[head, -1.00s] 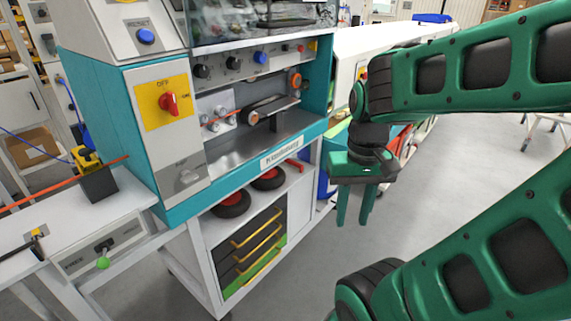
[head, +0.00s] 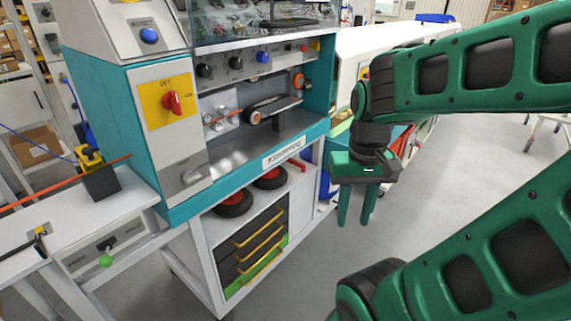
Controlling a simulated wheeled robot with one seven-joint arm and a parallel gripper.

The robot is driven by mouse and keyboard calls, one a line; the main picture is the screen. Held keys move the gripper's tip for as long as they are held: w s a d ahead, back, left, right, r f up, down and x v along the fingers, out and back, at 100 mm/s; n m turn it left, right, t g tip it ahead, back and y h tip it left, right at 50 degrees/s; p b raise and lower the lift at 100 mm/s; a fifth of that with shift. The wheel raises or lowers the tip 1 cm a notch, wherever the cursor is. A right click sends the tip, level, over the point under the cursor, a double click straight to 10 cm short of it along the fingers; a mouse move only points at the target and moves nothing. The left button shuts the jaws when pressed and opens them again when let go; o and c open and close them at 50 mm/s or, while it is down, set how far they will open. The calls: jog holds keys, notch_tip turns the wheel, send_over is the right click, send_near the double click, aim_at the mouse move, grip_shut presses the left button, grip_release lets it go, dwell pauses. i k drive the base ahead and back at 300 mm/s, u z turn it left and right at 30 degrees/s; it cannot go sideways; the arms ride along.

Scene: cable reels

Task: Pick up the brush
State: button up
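I cannot make out a brush in the head view. My gripper (head: 356,222) hangs at the right of the machine, over the grey floor, with its fingers pointing down. The two green fingers stand apart with nothing visible between them, so it is open and empty.
A teal and white machine (head: 122,130) with a red switch (head: 171,103) stands at the left. Below it are black and red wheels (head: 234,204) on a shelf and black drawers with yellow handles (head: 258,241). A white bench (head: 60,215) is at the far left.

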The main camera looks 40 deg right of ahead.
aim_at(290, 161)
jog(key=u, duration=2.15)
jog(key=k, duration=1.05)
jog(key=z, duration=1.85)
jog(key=i, duration=1)
jog(key=u, duration=0.05)
